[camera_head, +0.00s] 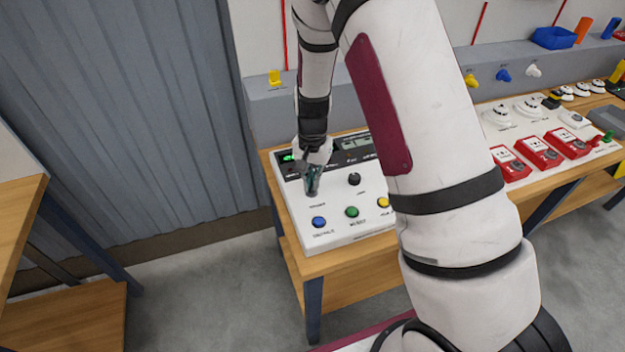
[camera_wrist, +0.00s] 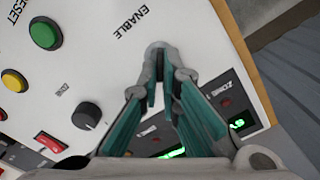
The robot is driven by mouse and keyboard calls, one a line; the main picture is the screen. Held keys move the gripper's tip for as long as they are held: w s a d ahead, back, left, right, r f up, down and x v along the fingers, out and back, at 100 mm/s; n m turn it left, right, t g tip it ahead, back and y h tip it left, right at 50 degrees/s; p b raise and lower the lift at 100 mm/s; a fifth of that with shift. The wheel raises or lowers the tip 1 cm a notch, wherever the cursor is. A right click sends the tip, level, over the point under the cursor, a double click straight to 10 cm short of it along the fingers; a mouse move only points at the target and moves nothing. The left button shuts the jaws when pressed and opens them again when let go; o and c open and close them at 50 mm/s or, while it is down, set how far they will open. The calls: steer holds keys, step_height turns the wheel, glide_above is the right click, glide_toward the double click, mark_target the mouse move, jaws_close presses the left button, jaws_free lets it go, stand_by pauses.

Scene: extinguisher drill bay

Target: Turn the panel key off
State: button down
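The white control panel (camera_head: 330,222) lies on the wooden bench, with blue, green and yellow buttons and a black knob. The grey round base of the panel key (camera_wrist: 158,47) shows by the ENABLE label in the wrist view. My gripper (camera_head: 311,192) points down at the panel's left part, over the key's place. In the wrist view, my gripper (camera_wrist: 166,80) has its fingertips at the key's base, with a narrow gap between the teal pads. The fingers hide the key's handle, so its angle and whether the pads touch it cannot be told.
The black knob (camera_wrist: 87,116) and green button (camera_wrist: 45,33) are close beside the fingers. Red call-point boxes (camera_head: 538,152) stand further right on the bench. A wooden table (camera_head: 20,215) is at the left, with grey floor between.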

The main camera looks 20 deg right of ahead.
steer(key=n, duration=0.3)
steer(key=shift+w+n, duration=0.1)
steer(key=shift+n, duration=0.3)
steer(key=shift+a+n+b, duration=0.15)
steer(key=shift+n+b, duration=0.2)
steer(key=shift+n, duration=1.55)
steer(key=c, duration=1.8)
jaws_free()
step_height(320, 180, up, 12)
